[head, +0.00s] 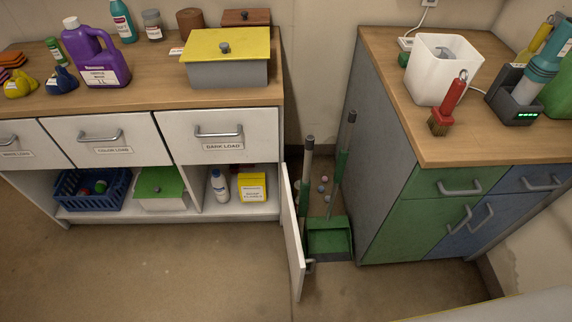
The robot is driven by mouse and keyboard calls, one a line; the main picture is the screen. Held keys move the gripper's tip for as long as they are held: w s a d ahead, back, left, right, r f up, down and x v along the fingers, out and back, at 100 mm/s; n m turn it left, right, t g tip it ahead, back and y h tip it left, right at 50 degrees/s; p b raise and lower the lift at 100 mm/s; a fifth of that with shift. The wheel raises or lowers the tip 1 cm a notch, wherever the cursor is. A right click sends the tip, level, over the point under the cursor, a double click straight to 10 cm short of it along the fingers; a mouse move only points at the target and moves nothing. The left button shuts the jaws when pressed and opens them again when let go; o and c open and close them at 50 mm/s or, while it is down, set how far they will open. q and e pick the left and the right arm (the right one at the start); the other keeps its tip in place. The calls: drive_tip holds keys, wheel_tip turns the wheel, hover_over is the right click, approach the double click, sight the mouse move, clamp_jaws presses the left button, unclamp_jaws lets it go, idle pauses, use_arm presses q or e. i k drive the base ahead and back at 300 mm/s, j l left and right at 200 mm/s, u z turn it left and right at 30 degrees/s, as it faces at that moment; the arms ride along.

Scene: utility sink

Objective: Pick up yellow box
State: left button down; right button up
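A small yellow box (252,188) with a white printed label stands on the lower shelf of the left cabinet, below the drawer marked "Dark load". A white bottle (219,186) stands just left of it. On the countertop above is a grey box with a yellow lid (228,45) and a dark knob; the lid sits on it. Neither of my grippers is in view.
A white cabinet door (292,240) stands open, just right of the yellow box's compartment. A green dustpan (329,238) and long handles fill the gap between cabinets. A blue basket (92,190) and a green-lidded box (160,186) share the shelf. The floor in front is clear.

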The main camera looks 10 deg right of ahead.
sight(252, 187)
drive_tip(key=l+u, duration=0.4)
drive_tip(key=l, duration=0.5)
drive_tip(key=k+l+u, duration=0.1)
drive_tip(key=l+u, duration=0.35)
drive_tip(key=l, duration=0.5)
